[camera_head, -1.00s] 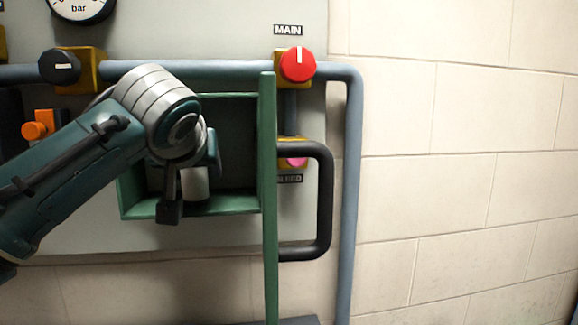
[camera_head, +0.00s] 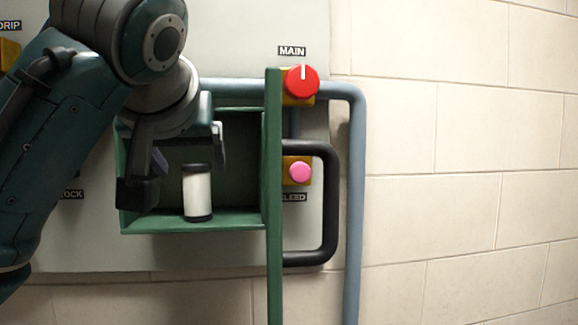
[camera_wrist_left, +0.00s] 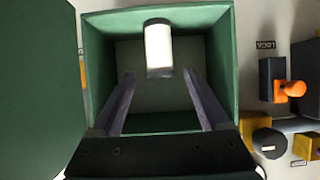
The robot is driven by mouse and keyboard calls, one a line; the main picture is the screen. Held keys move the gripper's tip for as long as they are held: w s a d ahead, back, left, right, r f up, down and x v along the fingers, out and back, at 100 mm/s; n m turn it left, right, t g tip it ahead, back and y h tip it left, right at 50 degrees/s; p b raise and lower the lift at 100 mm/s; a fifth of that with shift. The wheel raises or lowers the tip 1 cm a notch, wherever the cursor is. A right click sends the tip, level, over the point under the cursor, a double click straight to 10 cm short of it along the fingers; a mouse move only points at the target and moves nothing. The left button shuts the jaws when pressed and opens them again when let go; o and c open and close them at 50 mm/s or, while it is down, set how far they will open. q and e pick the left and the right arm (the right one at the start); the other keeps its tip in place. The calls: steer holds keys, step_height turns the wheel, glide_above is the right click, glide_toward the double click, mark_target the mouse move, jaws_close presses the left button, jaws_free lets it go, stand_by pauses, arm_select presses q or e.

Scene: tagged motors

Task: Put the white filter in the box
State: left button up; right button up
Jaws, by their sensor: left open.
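The white filter (camera_head: 198,193) is a white cylinder with dark end caps. It stands upright on the floor of the green box (camera_head: 190,222) in the head view. It also shows in the left wrist view (camera_wrist_left: 159,50), inside the box (camera_wrist_left: 222,62). The box is open at the front, with its green door (camera_head: 273,200) swung out on the right. My left gripper (camera_head: 182,170) is open at the box's mouth. In the left wrist view its fingers (camera_wrist_left: 158,88) are spread apart, with the filter beyond the tips and apart from them. My right gripper does not show.
A red MAIN knob (camera_head: 300,81) and a pink BLEED button (camera_head: 299,171) sit right of the door. A black door handle (camera_head: 328,200) and a blue-grey pipe (camera_head: 354,200) stand there too. An orange LOCK knob (camera_wrist_left: 290,89) shows in the wrist view.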

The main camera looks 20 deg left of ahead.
arm_select(q)
steer(key=s+d+f+m+g+h, duration=0.25)
steer(key=s+f, duration=0.35)
steer(key=f, duration=0.3)
steer(key=s+d+f+m+g+h, duration=0.1)
steer(key=s+d+f+m+h, duration=0.25)
steer(key=f, duration=0.55)
steer(key=s+d+f+m+g, duration=0.1)
steer(key=s+f, duration=0.3)
steer(key=s, duration=0.4)
steer(key=s+d+f+m+g, duration=0.1)
steer(key=s+d+f+g, duration=0.1)
steer(key=s+f, duration=0.3)
steer(key=s, duration=0.3)
steer(key=shift+s+d+m+h, duration=0.25)
steer(key=shift+d+m+h, duration=0.05)
steer(key=shift+d+h, duration=0.1)
steer(key=shift+f+g, duration=0.1)
steer(key=shift+g, duration=0.15)
